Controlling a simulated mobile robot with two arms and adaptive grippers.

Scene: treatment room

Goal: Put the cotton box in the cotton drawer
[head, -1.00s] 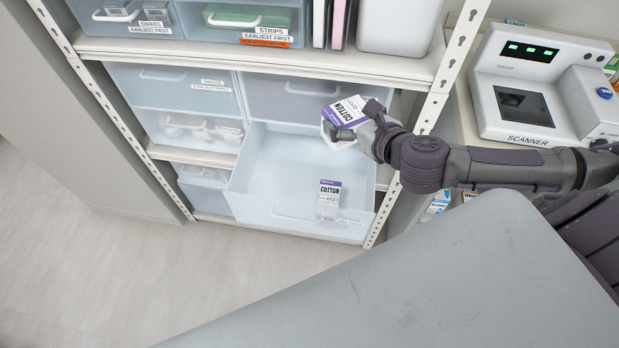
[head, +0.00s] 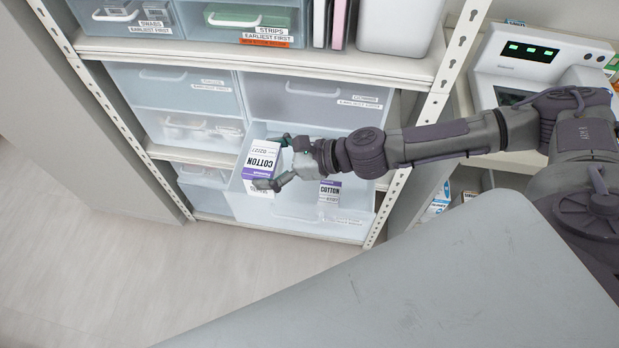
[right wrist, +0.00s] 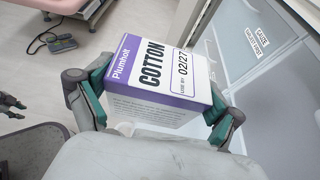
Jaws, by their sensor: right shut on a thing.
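A white and purple cotton box (head: 262,163) is held by my right gripper (head: 272,172) above the left part of the open drawer (head: 300,228). In the right wrist view the box (right wrist: 155,75) sits between both fingers (right wrist: 155,115), and its label reads COTTON and 02/27. The pulled-out drawer is pale and translucent. Another cotton box (head: 330,192) stands inside it near the front right. The arm hides part of the drawer's inside.
Closed drawers (head: 185,90) fill the shelf around the open one. Bins with swabs and strips (head: 235,20) stand on the shelf above. A scanner (head: 515,75) stands at the right. A grey tabletop (head: 420,280) fills the lower right. A shelf upright (head: 400,190) borders the drawer's right side.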

